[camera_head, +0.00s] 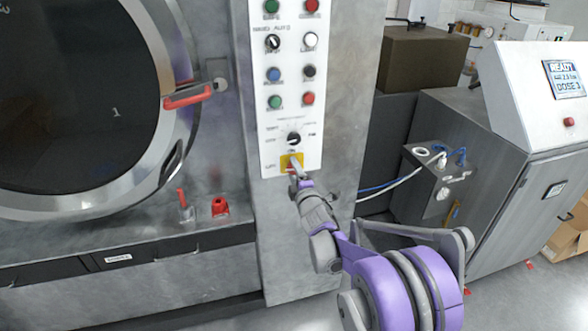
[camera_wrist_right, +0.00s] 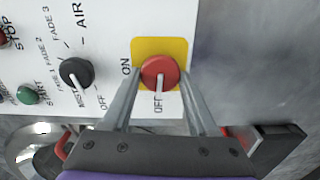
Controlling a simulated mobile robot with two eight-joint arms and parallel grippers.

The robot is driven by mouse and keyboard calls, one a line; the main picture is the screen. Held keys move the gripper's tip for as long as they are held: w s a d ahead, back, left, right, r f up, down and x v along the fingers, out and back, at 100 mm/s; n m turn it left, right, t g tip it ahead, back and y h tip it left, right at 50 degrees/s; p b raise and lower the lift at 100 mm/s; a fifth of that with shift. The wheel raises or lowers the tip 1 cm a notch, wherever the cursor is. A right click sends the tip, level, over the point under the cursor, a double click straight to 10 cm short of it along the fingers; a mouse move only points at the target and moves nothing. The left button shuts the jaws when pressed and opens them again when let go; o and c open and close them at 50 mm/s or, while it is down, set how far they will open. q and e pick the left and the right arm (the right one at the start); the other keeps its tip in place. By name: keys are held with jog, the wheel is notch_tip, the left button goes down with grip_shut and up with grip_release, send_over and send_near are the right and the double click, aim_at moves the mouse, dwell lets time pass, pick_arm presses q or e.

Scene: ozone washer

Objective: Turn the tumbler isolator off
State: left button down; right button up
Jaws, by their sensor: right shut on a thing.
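The tumbler isolator is a red round knob (camera_wrist_right: 160,72) on a yellow plate (camera_wrist_right: 143,47) at the bottom of the white control panel. In the wrist view, ON is printed to the left of the plate and OFF below it. A white mark on the knob points down in that view, toward OFF. My right gripper (camera_wrist_right: 162,78) is shut on the knob, with one finger on each side. In the head view the gripper (camera_head: 295,170) covers most of the knob, and part of the yellow plate (camera_head: 285,160) shows. My left gripper is not in view.
A black selector dial (camera_head: 294,138) sits just above the isolator, with several coloured buttons higher on the panel (camera_head: 262,110). A round washer door with a red handle (camera_head: 187,96) is at left. A grey cabinet with a screen (camera_head: 567,78) stands at right.

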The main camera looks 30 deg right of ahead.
jog(key=shift+n, duration=0.5)
jog(key=o, duration=1.3)
jog(key=shift+o, duration=0.2)
jog(key=shift+s, duration=0.1)
jog(key=b+v, duration=0.1)
jog(key=v, duration=0.9)
jog(key=shift+s, duration=0.3)
jog(key=shift+a, duration=0.15)
